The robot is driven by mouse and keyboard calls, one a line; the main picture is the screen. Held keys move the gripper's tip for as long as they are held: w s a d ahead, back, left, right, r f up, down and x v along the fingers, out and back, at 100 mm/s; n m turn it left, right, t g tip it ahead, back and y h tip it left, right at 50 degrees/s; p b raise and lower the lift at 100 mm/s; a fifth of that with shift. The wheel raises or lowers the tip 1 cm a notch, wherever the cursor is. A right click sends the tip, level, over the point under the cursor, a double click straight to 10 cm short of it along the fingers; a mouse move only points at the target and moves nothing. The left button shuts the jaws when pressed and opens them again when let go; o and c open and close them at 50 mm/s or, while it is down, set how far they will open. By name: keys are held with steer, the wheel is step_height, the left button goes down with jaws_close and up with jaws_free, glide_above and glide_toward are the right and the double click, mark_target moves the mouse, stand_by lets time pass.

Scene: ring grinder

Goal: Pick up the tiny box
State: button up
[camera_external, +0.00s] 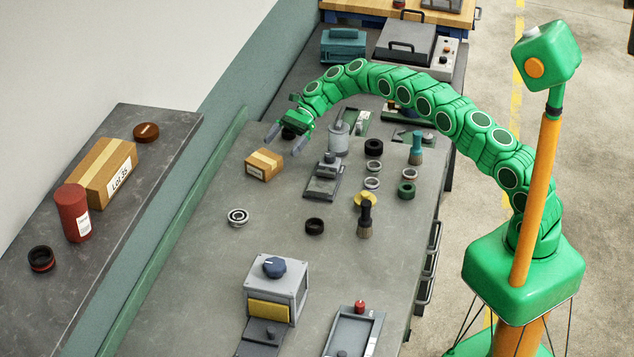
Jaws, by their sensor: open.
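The tiny box (264,164) is a small brown cardboard box with a paler tape strip. It sits on the grey workbench (205,275), near its left edge in the upper middle of the external view. My green gripper (285,139) has grey fingers and is open, with nothing seen between them. It is just above and beyond the tiny box, slightly to its right. A dark round object shows behind the fingers. Whether a fingertip touches the box cannot be told.
A grey fixture (324,178) and a cylindrical jar (338,139) stand right of the box. A bearing ring (237,217) and a grinder (275,290) are nearer. A larger box (104,172) sits on the left shelf.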

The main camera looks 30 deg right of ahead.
mark_target(269, 157)
steer(key=shift+w+a+f, duration=0.1)
steer(key=shift+a+f, duration=0.35)
steer(key=shift+f, duration=0.05)
steer(key=shift+a+r+x, duration=0.1)
steer(key=shift+r+x, duration=0.05)
steer(key=shift+x, duration=1.7)
steer(key=shift+a+r+x, duration=0.1)
steer(key=shift+r+x, duration=0.1)
steer(key=shift+x, duration=1.7)
steer(key=shift+w, duration=0.15)
steer(key=c, duration=0.8)
steer(key=shift+r, duration=0.1)
steer(key=shift+r, duration=1.6)
steer(key=shift+s+d+r, duration=0.3)
steer(key=shift+s+r, duration=0.15)
steer(key=shift+s+d+r, duration=1.25)
steer(key=shift+s+r, duration=0.2)
steer(key=shift+s, duration=0.3)
steer(key=shift+s+d+r, duration=1.25)
steer(key=shift+s+r, duration=0.2)
steer(key=shift+s, duration=0.35)
steer(key=shift+s+d+r, duration=1.25)
steer(key=shift+s+r, duration=0.2)
steer(key=shift+s, duration=0.3)
